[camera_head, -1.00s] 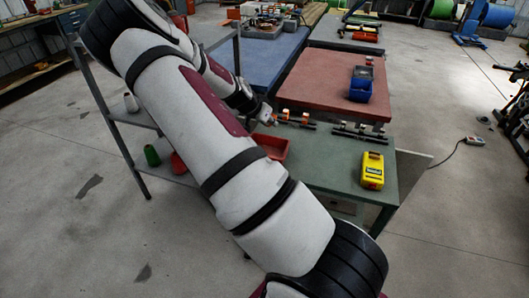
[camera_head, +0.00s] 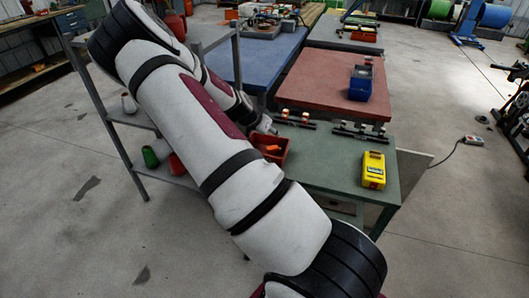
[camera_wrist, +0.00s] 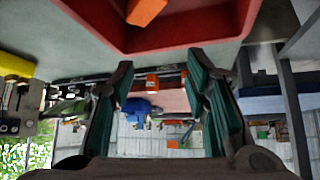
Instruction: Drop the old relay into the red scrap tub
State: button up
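The red scrap tub (camera_head: 285,158) stands on the green bench in the head view, partly behind my arm. Its red wall (camera_wrist: 185,40) fills the top of the wrist view. An orange relay (camera_head: 273,149) lies inside the tub; it also shows at the top of the wrist view (camera_wrist: 146,10). My gripper (camera_wrist: 159,63) is open, with clear space between its two fingers and nothing held. It is beside the tub, at its far left side in the head view, where the fingers are mostly hidden.
A red-topped table (camera_head: 320,90) holds a blue bin (camera_head: 360,88). A grey shelf rack (camera_head: 135,118) with cones stands left of my arm.

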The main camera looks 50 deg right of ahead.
jog(key=v, duration=1.2)
jog(key=shift+w+a, duration=0.1)
jog(key=s+a+r+n+t+y, duration=0.1)
jog(key=s+a+r+n+y, duration=0.15)
jog(key=a, duration=0.45)
jog(key=s+a+r+n+y, duration=0.1)
jog(key=a+r+n+y, duration=0.15)
jog(key=a, duration=0.45)
jog(key=s+a+r+n+t+y, duration=0.1)
jog(key=a+r+y, duration=0.2)
jog(key=a, duration=0.4)
jog(key=s+a+r+n+t, duration=0.1)
jog(key=s+a+r+n, duration=0.4)
jog(key=s, duration=0.3)
jog(key=s+a+r+n+t, duration=0.1)
jog(key=s+a+r+n, duration=0.5)
jog(key=s+r, duration=0.1)
jog(key=shift+s+a+r, duration=0.25)
jog(key=shift+s+a, duration=0.1)
jog(key=shift+s, duration=0.45)
